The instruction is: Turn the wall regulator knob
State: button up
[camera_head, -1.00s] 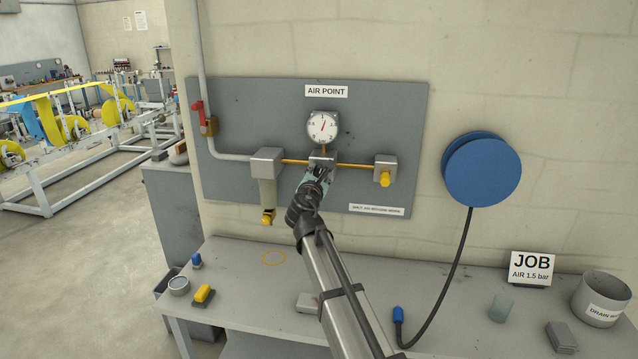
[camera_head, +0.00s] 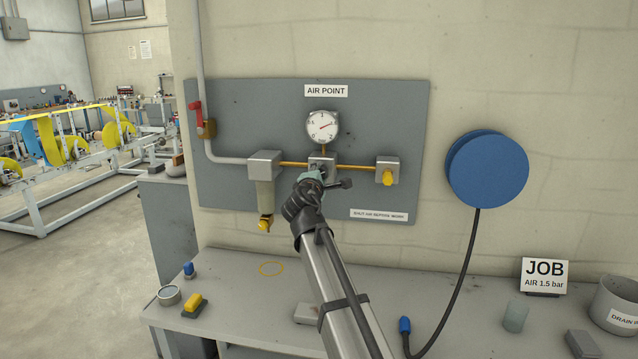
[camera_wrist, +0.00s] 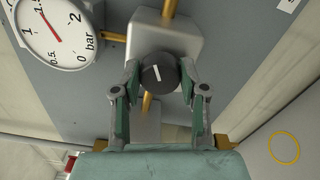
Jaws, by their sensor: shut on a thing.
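The regulator (camera_head: 322,163) is a grey block on the wall board, below the gauge. Its knob (camera_wrist: 158,73) is a black disc with a white line, seen end-on in the wrist view. My gripper (camera_wrist: 159,76) is shut on the knob, one fingertip on each side. In the head view my gripper (camera_head: 316,177) hides the knob. The round white gauge (camera_head: 322,127) has a red needle pointing up and right, towards the 1.5 side. The gauge also shows in the wrist view (camera_wrist: 68,46), cut by the edge. The job sign (camera_head: 543,273) reads AIR 1.5 bar.
A filter with a yellow drain (camera_head: 265,222) hangs left of the regulator, and a red valve handle (camera_head: 195,114) is further left. A yellow-tipped outlet block (camera_head: 388,176) is on the right. A blue hose reel (camera_head: 492,168) hangs on the wall. The bench (camera_head: 240,285) is below.

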jog(key=shift+r+m, duration=0.1)
jog(key=shift+m, duration=0.2)
jog(key=o, duration=1.1)
jog(key=shift+o, duration=0.2)
jog(key=s+a, duration=0.1)
jog(key=s, duration=1.1)
jog(key=shift+a, duration=0.1)
